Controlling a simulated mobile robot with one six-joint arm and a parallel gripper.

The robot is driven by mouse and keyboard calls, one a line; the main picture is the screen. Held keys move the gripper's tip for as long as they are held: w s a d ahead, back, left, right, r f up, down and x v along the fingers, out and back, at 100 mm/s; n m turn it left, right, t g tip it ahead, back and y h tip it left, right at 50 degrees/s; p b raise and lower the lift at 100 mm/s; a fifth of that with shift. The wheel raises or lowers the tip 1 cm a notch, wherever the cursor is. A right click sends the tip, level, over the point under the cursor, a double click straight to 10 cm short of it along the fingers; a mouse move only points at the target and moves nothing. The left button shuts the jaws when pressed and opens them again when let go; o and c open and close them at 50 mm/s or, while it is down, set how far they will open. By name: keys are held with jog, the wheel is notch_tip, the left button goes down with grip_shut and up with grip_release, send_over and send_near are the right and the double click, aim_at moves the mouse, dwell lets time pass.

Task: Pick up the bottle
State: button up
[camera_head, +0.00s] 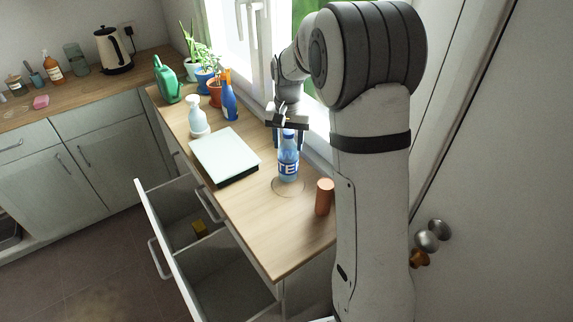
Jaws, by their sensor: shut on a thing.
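The bottle (288,163) is clear with a blue and white label and stands upright over a round mark on the wooden counter (262,222). My gripper (288,134) comes down from above and is shut on the upper part of the bottle. Its fingers hide the bottle's cap and neck. I cannot tell whether the bottle's base touches the counter.
A copper-coloured cylinder (324,197) stands right of the bottle. A white flat box (225,154) lies to the left. A white spray bottle (196,116), a blue bottle (229,101) and potted plants stand behind. An open drawer (165,238) juts out in front.

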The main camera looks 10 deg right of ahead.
jog(key=c, duration=0.4)
jog(key=shift+r, duration=0.15)
jog(key=shift+c, duration=0.2)
